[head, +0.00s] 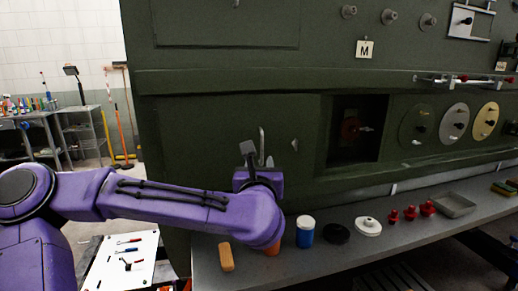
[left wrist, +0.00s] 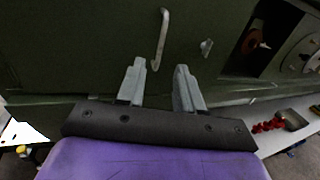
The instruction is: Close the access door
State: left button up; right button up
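The access door appears to be the dark green panel (head: 215,135) with a pale upright bar handle, left of a dark recess; how far it stands open I cannot tell. The handle (left wrist: 160,38) shows clearly in the left wrist view, with a small latch (left wrist: 207,47) to its right. My left gripper (left wrist: 159,85) is open, its two grey fingers apart with nothing between them. It is below the handle and appears apart from it. In the head view the left gripper (head: 257,155) partly covers the handle's lower end. My right gripper is not in view.
A dark square recess (head: 343,145) with a red part inside is right of the panel. Round discs (head: 416,126) follow further right. Below, a grey shelf (head: 320,262) holds an orange block (head: 226,257), a blue-white jar (head: 305,232), red knobs (head: 410,212) and a tray (head: 454,205).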

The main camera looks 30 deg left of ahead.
aim_at(262, 149)
pick_arm(q)
jog(key=p+x, duration=0.3)
jog(key=x, duration=0.5)
jog(key=shift+w+d, duration=0.15)
jog(key=shift+w+a, duration=0.2)
jog(key=shift+a, duration=0.1)
jog(key=shift+f, duration=0.1)
jog(key=shift+w, duration=0.15)
grip_shut()
dwell(0.4)
